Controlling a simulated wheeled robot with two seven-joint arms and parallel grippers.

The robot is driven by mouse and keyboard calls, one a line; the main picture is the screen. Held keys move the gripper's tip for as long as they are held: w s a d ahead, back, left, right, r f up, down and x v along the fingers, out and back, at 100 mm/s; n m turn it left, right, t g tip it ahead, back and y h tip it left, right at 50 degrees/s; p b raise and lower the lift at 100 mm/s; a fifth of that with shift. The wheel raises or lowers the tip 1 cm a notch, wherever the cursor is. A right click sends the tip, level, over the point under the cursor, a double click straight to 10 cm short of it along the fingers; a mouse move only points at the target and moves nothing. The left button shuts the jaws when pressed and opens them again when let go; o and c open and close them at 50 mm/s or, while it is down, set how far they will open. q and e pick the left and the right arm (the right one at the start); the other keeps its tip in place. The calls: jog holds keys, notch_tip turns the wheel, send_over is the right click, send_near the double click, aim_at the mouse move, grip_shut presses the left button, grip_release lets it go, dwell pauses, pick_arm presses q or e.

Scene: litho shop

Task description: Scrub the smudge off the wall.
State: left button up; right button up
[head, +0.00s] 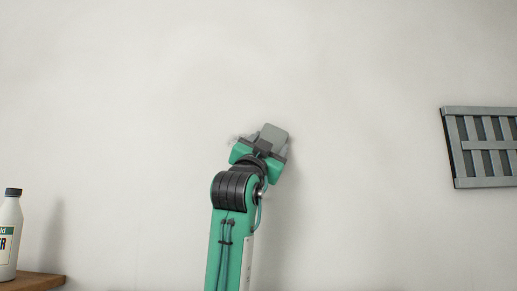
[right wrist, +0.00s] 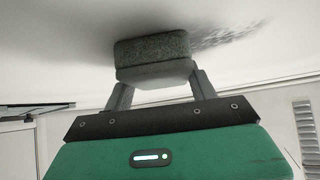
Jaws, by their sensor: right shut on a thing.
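My right gripper (head: 262,146) reaches up to the pale wall (head: 130,90). It is shut on a grey block-shaped scrubber (head: 274,133), which also shows in the right wrist view (right wrist: 153,48) between the two fingers. The scrubber has a dark rough layer on its wall side and a paler layer on the gripper side. It is against or very close to the wall; I cannot tell whether it touches. A dark speckled smudge (right wrist: 225,35) shows on the wall to the right of the scrubber in the right wrist view. In the head view the scrubber and gripper cover most of it. My left gripper is not in view.
A grey slatted panel (head: 483,147) is on the wall at the right. A white bottle with a dark cap (head: 9,232) stands on a wooden shelf (head: 40,281) at the lower left. The wall between them is otherwise bare.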

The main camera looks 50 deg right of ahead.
jog(key=shift+s+d, duration=0.5)
jog(key=shift+s, duration=0.05)
jog(key=shift+w+a+p, duration=0.3)
jog(key=shift+w+a, duration=1)
jog(key=shift+w, duration=0.3)
jog(key=shift+w+a+p, duration=0.3)
jog(key=shift+w+a, duration=1)
jog(key=shift+w, duration=0.3)
jog(key=shift+w+a+p, duration=0.4)
jog(key=shift+w+a, duration=0.85)
jog(key=shift+w, duration=0.3)
jog(key=shift+s+d+b, duration=0.6)
jog(key=shift+s+d, duration=0.7)
jog(key=shift+s, duration=0.3)
jog(key=shift+s+d+b, duration=0.65)
jog(key=shift+s+d, duration=0.6)
jog(key=shift+s, duration=0.35)
jog(key=shift+s+d+b, duration=0.6)
jog(key=shift+s+d, duration=0.7)
jog(key=shift+s, duration=0.3)
